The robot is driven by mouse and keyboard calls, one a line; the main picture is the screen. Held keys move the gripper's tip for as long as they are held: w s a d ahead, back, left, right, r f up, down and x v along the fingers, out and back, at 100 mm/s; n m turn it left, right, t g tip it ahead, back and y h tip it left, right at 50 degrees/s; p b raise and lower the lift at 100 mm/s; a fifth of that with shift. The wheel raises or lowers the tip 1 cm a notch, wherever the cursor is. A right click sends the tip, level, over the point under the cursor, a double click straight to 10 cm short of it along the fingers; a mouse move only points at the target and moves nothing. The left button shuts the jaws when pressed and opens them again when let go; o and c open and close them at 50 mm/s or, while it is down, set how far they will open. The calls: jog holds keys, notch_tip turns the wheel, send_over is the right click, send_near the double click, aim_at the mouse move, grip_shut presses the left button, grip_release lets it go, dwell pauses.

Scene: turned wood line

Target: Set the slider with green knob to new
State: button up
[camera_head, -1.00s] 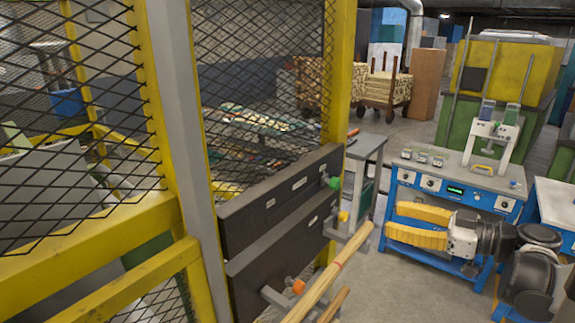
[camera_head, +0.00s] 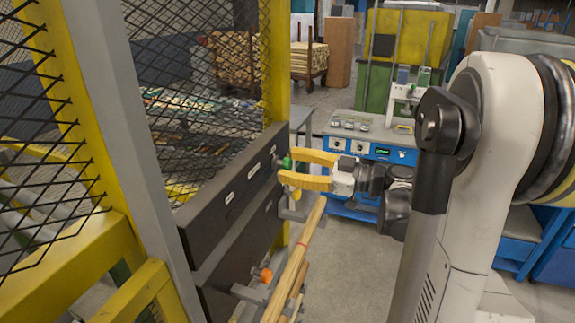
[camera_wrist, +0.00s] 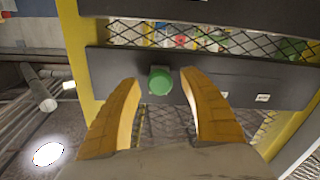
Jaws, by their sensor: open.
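The green knob (camera_head: 287,162) sits at the right end of the upper dark slider panel (camera_head: 221,201). In the wrist view the green knob (camera_wrist: 160,81) is between and just ahead of the two yellow fingers of my gripper (camera_wrist: 161,85). My gripper (camera_head: 281,169) is open and reaches the panel from the right in the head view. Whether a finger touches the knob I cannot tell. Small white labels (camera_wrist: 263,97) lie along the panel beside the knob; their text is too small to read.
A lower dark panel carries an orange knob (camera_head: 263,275). Wooden rods (camera_head: 290,268) rest on brackets in front of it. A yellow post (camera_head: 274,62) and mesh fence (camera_head: 190,60) stand around the panels. A blue workbench (camera_head: 372,137) is behind my gripper.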

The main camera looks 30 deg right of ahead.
aim_at(230, 213)
jog(key=shift+w+a, duration=0.25)
jog(key=shift+w, duration=0.05)
grip_shut()
jog(key=s+a, duration=0.4)
jog(key=a, duration=0.1)
jog(key=s+a+p, duration=0.1)
jog(key=s+a, duration=0.3)
jog(key=a, duration=0.1)
jog(key=s+a, duration=0.4)
jog(key=a, duration=0.2)
jog(key=shift+s+p, duration=0.25)
jog(key=shift+p, duration=0.05)
